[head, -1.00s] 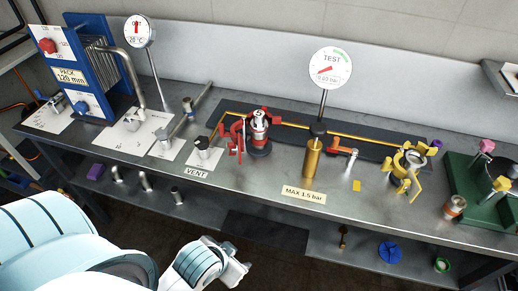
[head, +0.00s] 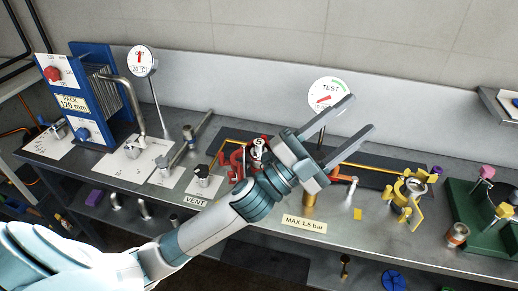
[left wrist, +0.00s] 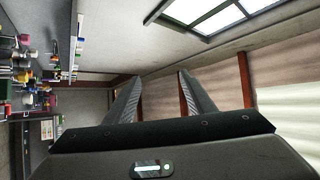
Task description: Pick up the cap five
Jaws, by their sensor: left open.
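My left gripper (head: 362,113) is open and empty, raised above the bench in front of the test gauge. Its fingers (left wrist: 158,76) hold nothing in the left wrist view. The gripper and forearm hide part of the brass cylinder and the red clamp. My right gripper is not in view.
The metal bench (head: 380,236) runs across the view. A red clamp (head: 232,160) stands left of my gripper, and the test gauge (head: 322,92) stands behind it. The blue plate pack (head: 95,80) is at the left. A steel can (head: 456,234) stands near the front edge.

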